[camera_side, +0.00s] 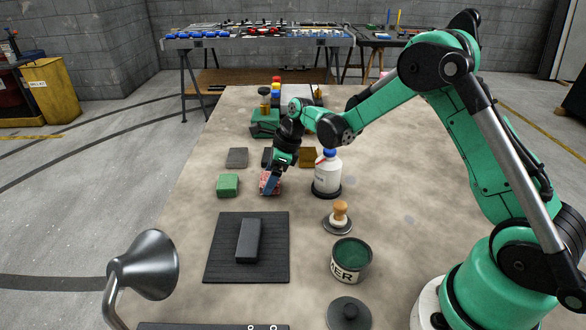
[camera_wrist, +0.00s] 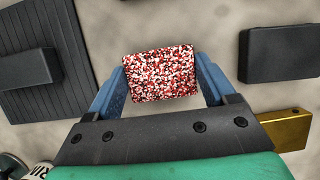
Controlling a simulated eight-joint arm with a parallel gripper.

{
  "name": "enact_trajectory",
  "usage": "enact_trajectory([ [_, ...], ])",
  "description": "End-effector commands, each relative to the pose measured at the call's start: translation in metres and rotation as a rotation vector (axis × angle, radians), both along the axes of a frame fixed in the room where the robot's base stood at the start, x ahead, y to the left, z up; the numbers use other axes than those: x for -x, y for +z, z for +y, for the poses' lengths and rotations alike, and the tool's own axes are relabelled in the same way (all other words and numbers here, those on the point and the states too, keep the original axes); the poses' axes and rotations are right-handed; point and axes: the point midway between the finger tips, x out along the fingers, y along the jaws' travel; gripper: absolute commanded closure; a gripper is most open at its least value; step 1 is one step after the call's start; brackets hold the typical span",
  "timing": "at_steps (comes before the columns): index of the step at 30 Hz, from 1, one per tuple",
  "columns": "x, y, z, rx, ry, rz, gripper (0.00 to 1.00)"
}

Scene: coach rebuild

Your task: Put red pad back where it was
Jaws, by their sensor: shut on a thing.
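The red pad (camera_wrist: 160,73) is a block speckled red, white and black. In the wrist view it sits between the two blue fingers of my gripper (camera_wrist: 160,84), which are shut on its left and right sides. In the side view the red pad (camera_side: 264,178) is partly hidden behind my gripper (camera_side: 270,184). It is just right of a green pad (camera_side: 228,185), apart from it. It is at or close above the table; I cannot tell whether it touches.
A white spray bottle (camera_side: 327,175) stands close right of my gripper. A gold block (camera_side: 309,157) and a grey pad (camera_side: 237,157) lie behind. In front are a ribbed black mat (camera_side: 218,258) with a dark block (camera_side: 248,240), a stamp (camera_side: 340,214), and an open tin (camera_side: 351,271).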

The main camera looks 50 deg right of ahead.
Motion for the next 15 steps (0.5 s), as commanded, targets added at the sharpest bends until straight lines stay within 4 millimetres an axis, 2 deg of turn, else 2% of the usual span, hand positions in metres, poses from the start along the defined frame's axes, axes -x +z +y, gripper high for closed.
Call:
enact_trajectory([
  [11, 0.0001, -0.0057, 0.0001, 0.000, 0.000, 0.000, 0.72],
  [12, 0.0000, -0.0064, 0.0000, 0.000, 0.000, 0.000, 0.20],
  [14, 0.0001, -0.0061, 0.0000, 0.000, 0.000, 0.000, 0.03],
  [15, 0.0001, -0.0061, 0.0000, 0.000, 0.000, 0.000, 0.00],
])
